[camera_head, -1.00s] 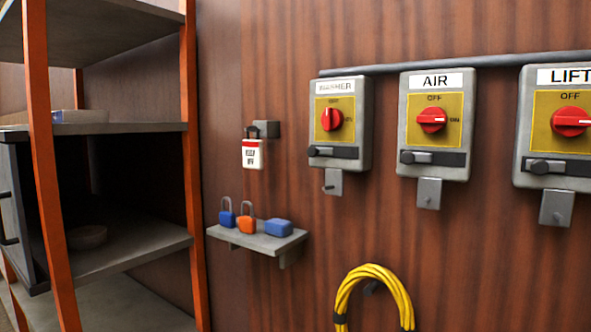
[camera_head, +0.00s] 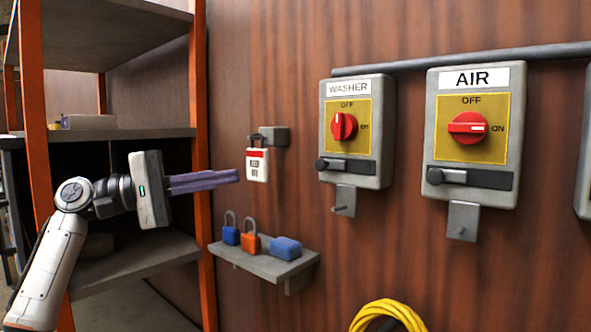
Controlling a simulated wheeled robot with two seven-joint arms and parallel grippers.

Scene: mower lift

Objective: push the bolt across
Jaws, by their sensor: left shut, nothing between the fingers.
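The WASHER box (camera_head: 386,125) has a bolt (camera_head: 333,164) at the left of its dark slot. Its red knob (camera_head: 343,127) looks turned upright, towards OFF. The AIR box (camera_head: 511,80) has a similar bolt (camera_head: 452,176) at the left of its slot. Its red knob (camera_head: 467,128) lies sideways, with its mark towards ON. A grey tab hangs below each box. My left gripper (camera_head: 236,176) is shut and empty, its purple fingers pointing right. In the picture it lies left of the white-and-red tag lock and apart from both bolts. My right gripper is not in view.
A white-and-red tag lock (camera_head: 257,166) hangs from a grey wall block. Below, a small shelf (camera_head: 254,263) holds blue and orange padlocks and a blue block. An orange-post rack (camera_head: 199,100) stands left. Yellow hose (camera_head: 385,312) hangs low. A conduit runs above the boxes.

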